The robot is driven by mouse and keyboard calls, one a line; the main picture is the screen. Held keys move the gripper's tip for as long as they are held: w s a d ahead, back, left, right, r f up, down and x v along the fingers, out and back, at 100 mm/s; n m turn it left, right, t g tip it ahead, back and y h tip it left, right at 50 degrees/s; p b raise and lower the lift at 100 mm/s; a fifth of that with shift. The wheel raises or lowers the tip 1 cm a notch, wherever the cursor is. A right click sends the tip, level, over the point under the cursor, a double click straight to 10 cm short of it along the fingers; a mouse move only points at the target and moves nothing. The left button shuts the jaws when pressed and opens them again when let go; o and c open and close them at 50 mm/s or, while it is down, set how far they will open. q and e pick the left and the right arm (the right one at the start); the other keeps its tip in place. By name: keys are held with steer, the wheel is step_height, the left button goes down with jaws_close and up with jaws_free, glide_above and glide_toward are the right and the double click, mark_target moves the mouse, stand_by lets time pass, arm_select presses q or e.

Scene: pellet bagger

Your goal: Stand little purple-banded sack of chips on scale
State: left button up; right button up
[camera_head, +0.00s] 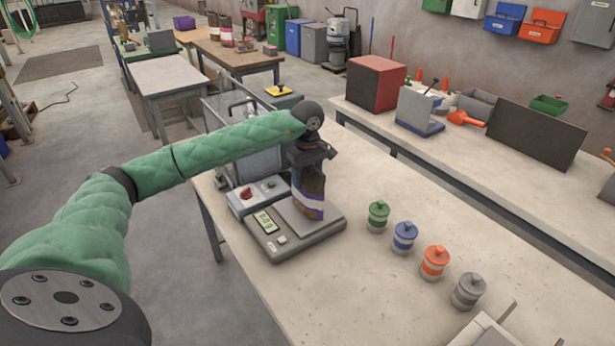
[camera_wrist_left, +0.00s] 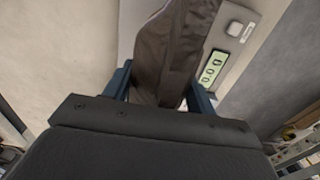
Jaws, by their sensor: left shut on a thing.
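The little sack of chips (camera_head: 309,190) is brown with a purple band near its bottom. It stands upright at the scale (camera_head: 285,238), over its plate; whether its base touches the plate I cannot tell. My left gripper (camera_head: 308,160) is shut on the top of the sack from above. In the left wrist view the brown sack (camera_wrist_left: 168,60) is between the fingers, and the scale's display (camera_wrist_left: 211,72) shows beside it, reading what looks like zeros. My right gripper is in neither view.
Green (camera_head: 378,217), blue (camera_head: 404,237), orange (camera_head: 434,262) and grey (camera_head: 468,291) lidded jars stand in a row right of the scale. A control box (camera_head: 258,195) with red and green buttons sits behind it.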

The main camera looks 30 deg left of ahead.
arm_select(q)
steer(key=shift+f+b, duration=0.4)
steer(key=shift+b, duration=0.05)
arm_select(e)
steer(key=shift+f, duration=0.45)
arm_select(q)
steer(key=o, duration=1.5)
steer(key=shift+c, duration=0.2)
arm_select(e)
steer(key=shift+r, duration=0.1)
arm_select(q)
step_height(320, 180, up, 7)
steer(key=b, duration=0.2)
steer(key=shift+r+b, duration=0.2)
steer(key=shift+b, duration=0.2)
steer(key=shift+r, duration=0.25)
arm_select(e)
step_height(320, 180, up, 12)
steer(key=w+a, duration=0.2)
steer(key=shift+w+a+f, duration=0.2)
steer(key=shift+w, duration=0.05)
arm_select(q)
steer(key=shift+r, duration=0.1)
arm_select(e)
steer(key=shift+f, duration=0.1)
